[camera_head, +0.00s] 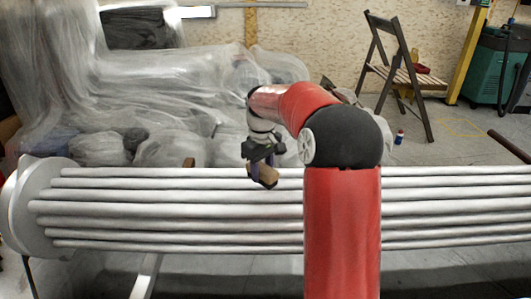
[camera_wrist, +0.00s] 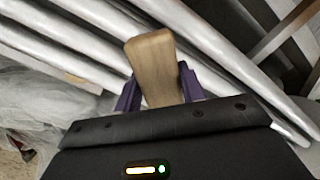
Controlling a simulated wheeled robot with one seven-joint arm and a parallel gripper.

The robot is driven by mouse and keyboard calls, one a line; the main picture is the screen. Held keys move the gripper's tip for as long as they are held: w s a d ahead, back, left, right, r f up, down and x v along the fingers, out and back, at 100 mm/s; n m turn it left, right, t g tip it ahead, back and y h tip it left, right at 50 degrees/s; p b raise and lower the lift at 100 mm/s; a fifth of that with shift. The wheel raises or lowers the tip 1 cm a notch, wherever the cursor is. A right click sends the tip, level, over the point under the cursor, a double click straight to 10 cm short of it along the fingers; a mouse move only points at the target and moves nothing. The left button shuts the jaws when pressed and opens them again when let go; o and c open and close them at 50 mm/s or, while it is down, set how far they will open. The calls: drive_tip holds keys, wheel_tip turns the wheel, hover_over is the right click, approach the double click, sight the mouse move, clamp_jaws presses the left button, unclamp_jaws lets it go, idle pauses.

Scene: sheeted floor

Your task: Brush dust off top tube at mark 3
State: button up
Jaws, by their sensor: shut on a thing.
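A bundle of pale metal tubes (camera_head: 170,209) runs left to right across the head view, joined to a round end plate (camera_head: 22,212) at the left. My gripper (camera_head: 262,168) hangs over the upper tubes, left of my red arm. Its purple fingers are shut on a wooden brush (camera_head: 264,177). The brush's wooden body (camera_wrist: 152,62) stands out between the fingers in the wrist view, with tubes beyond it. Its bristles are hidden. I cannot tell whether it touches the top tube (camera_head: 120,172). I cannot make out dust or a numbered mark.
Plastic-wrapped goods (camera_head: 160,85) stand behind the tubes at the left. A small brown block (camera_head: 189,162) shows at the top tube's far edge. A folding chair (camera_head: 398,75) and a green machine (camera_head: 497,65) are at the back right. Open floor lies before the chair.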

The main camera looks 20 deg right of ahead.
drive_tip(key=shift+r+p, duration=1.1)
drive_tip(key=shift+r, duration=0.55)
